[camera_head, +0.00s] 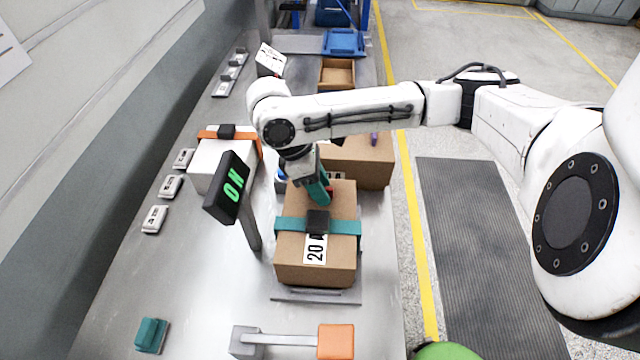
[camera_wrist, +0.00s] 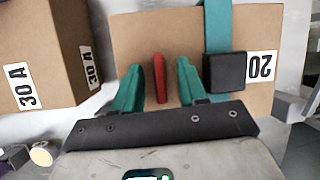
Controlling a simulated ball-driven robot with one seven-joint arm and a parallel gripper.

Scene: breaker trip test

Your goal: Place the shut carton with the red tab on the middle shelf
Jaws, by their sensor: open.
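A shut brown carton (camera_head: 290,262) with a teal strap, a black buckle and a "20" label sits on a thin plate on the metal bench. In the wrist view, the same carton (camera_wrist: 140,35) has an upright red tab (camera_wrist: 160,78) on it. My gripper (camera_wrist: 158,88) is open, with one teal finger on each side of the tab and a gap to each. In the head view, my gripper (camera_head: 319,190) is at the carton's far end and largely hides the tab. I cannot make out a middle shelf in either view.
An "OK" display (camera_head: 229,187) stands on a post left of the carton. A white carton with an orange strap (camera_head: 215,170) and a brown carton (camera_head: 372,168) are beyond. That brown carton bears "30 A" (camera_wrist: 45,60). An orange-ended bar (camera_head: 335,341) lies in front.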

